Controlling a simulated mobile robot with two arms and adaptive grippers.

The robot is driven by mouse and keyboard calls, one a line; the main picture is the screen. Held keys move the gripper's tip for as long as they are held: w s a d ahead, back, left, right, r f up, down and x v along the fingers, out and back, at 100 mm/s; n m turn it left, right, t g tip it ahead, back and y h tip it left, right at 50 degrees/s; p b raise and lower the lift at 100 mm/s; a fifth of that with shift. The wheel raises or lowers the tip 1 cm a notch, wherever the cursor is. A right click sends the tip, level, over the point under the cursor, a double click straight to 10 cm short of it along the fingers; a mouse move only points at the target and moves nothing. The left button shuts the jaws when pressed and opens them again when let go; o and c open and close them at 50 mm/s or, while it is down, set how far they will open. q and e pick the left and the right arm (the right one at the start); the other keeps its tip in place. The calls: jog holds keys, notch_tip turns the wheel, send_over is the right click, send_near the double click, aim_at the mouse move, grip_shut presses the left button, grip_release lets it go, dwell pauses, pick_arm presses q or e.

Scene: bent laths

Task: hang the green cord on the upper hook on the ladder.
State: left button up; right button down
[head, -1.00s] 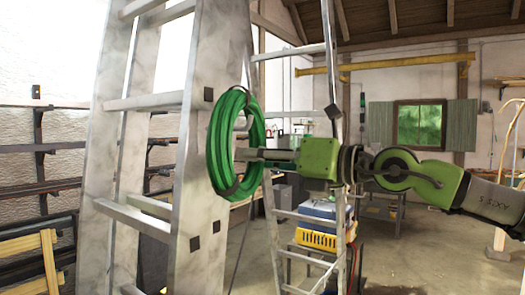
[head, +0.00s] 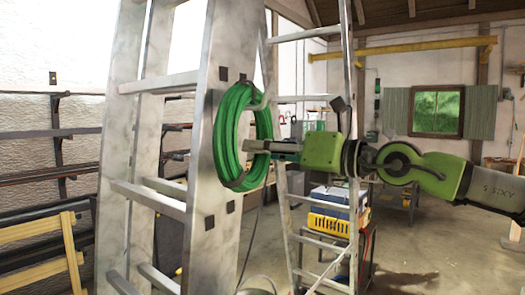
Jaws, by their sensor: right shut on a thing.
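The green cord (head: 222,140) is an upright oval coil at the right edge of the near grey ladder (head: 212,185). My right gripper (head: 252,147) is shut on the coil's right side, with its arm coming in from the right. No second hook is clearly visible. My left gripper is out of view.
A second, slimmer ladder (head: 349,75) stands behind my right gripper. A yellow and blue case (head: 330,222) sits behind it on a low stand. Racks with long laths (head: 55,133) line the left wall. Open floor (head: 405,255) lies at the lower right.

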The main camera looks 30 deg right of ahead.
jog(key=shift+r, duration=0.1)
jog(key=c, duration=1.6)
grip_release()
jog(key=shift+s+f, duration=0.1)
jog(key=shift+f, duration=0.1)
jog(key=v, duration=1.2)
jog(key=shift+r, duration=0.15)
